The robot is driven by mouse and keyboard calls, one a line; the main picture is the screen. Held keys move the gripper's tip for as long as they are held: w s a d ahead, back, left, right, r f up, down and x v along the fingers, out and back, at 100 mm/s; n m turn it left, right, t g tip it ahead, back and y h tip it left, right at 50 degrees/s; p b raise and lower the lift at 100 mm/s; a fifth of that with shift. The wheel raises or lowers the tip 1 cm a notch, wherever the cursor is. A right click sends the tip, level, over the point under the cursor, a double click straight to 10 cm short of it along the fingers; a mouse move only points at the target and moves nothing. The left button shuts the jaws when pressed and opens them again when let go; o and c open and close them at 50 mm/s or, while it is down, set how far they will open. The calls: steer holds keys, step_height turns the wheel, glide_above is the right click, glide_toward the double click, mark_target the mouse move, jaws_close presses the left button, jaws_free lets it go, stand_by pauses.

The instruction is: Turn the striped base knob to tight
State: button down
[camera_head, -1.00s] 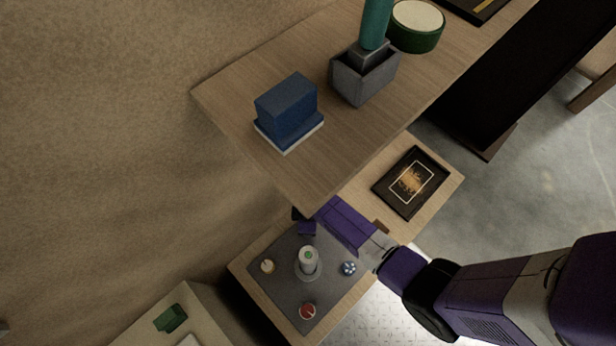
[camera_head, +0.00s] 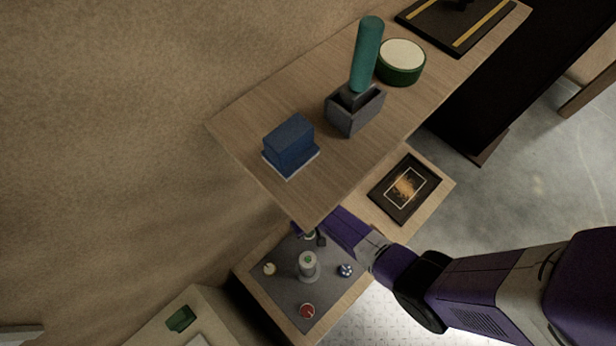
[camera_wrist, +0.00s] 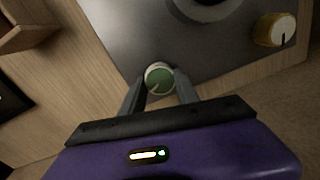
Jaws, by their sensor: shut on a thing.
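A grey base plate (camera_head: 284,289) lies on the lower wooden surface and carries several round knobs around a pale central post (camera_head: 308,265). My gripper (camera_wrist: 160,88) is at the knob on the plate's far edge, with one finger on each side of it. This knob (camera_wrist: 159,79) has a green face and a pale rim in the wrist view; it shows partly in the head view (camera_head: 309,237). The gripper is shut on it. A blue-and-white patterned knob (camera_head: 345,270), a red knob (camera_head: 307,311) and a cream knob (camera_head: 269,269) are free. I cannot make out stripes clearly.
A wooden shelf (camera_head: 240,118) overhangs close above my gripper. It bears a blue block (camera_head: 289,144), a grey holder (camera_head: 355,112) with a teal cylinder (camera_head: 367,55), and a green round tin (camera_head: 401,63). A dark framed picture (camera_head: 405,190) lies right of the plate.

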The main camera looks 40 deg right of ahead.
steer(key=m+p, duration=0.1)
steer(key=m, duration=0.4)
steer(key=shift+s+m+p, duration=0.1)
steer(key=shift+m+p, duration=0.2)
steer(key=m+p, duration=0.1)
steer(key=m, duration=0.4)
steer(key=shift+d, duration=0.1)
steer(key=m, duration=0.5)
steer(key=shift+s+m+h+p, duration=0.15)
steer(key=shift+m+h+p, duration=0.15)
steer(key=shift+m+p, duration=0.1)
steer(key=shift+m, duration=2.2)
steer(key=c, duration=0.9)
jaws_free()
steer(key=shift+s+r+p, duration=0.15)
steer(key=shift+r+p, duration=0.7)
steer(key=shift+r, duration=1.1)
steer(key=shift+s+r+p, duration=0.1)
steer(key=shift+r+p, duration=0.7)
steer(key=shift+r, duration=1.1)
